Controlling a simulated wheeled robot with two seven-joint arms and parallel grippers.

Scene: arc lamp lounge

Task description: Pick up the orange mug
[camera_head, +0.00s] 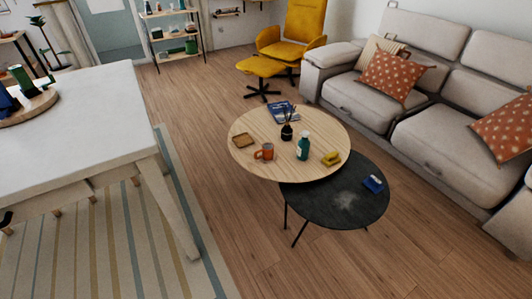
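The orange mug (267,151) stands upright on the left part of a round light-wood coffee table (291,165). Its handle appears to point to the left. Neither of my grippers is clearly in view. A small dark shape at the far left edge is too little to identify.
A lower black round table (335,205) with a blue item (373,184) overlaps the wooden one at the front right. A white table (80,120) fills the left. A grey sofa (400,110) stands right. Wood floor (215,150) is free between the tables.

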